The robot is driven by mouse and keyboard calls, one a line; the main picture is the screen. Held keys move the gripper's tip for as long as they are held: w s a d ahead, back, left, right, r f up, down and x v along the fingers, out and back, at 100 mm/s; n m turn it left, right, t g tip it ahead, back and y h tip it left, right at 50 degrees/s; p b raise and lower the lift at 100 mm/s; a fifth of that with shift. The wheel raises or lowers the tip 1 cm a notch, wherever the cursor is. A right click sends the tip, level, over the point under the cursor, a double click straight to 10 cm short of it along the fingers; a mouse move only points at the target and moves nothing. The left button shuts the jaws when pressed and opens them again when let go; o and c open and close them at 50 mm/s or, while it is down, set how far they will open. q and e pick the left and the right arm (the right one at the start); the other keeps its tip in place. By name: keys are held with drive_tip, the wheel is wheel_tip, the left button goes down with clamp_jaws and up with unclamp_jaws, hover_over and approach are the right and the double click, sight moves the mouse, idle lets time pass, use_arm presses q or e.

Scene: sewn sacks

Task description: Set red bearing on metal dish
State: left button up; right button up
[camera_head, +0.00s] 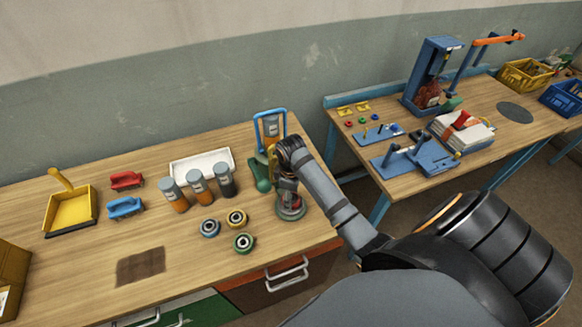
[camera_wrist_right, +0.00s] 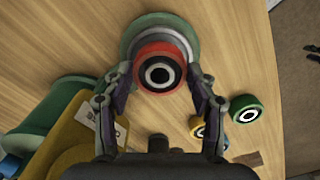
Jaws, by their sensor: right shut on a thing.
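The red bearing (camera_wrist_right: 160,72) is a red ring with a white and black centre, held between the fingertips of my right gripper (camera_wrist_right: 160,75) in the right wrist view. Behind it is the round metal dish (camera_wrist_right: 133,38), with a grey-green rim and pale inside; the bearing covers much of it. In the head view the dish (camera_head: 296,214) is near the table's right edge, with my right gripper (camera_head: 288,198) directly above it. I cannot tell whether the bearing touches the dish. My left gripper is not in view.
Blue, yellow and green bearings (camera_head: 243,243) lie left of the dish. A green object (camera_head: 261,172) and a blue-framed stand (camera_head: 271,128) are close behind. Several capped bottles (camera_head: 200,188) and a white tray (camera_head: 202,165) stand farther left. The table's front edge is near.

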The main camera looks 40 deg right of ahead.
drive_tip(key=shift+f, duration=0.55)
drive_tip(key=o, duration=1.2)
drive_tip(key=shift+c, duration=0.2)
wheel_tip(320, 180, up, 6)
drive_tip(key=p, duration=0.6)
drive_tip(key=shift+p, duration=0.35)
drive_tip(key=shift+r+b, duration=0.15)
drive_tip(key=shift+b, duration=0.15)
wheel_tip(320, 180, up, 5)
drive_tip(key=shift+f, duration=0.15)
drive_tip(key=shift+f, duration=0.1)
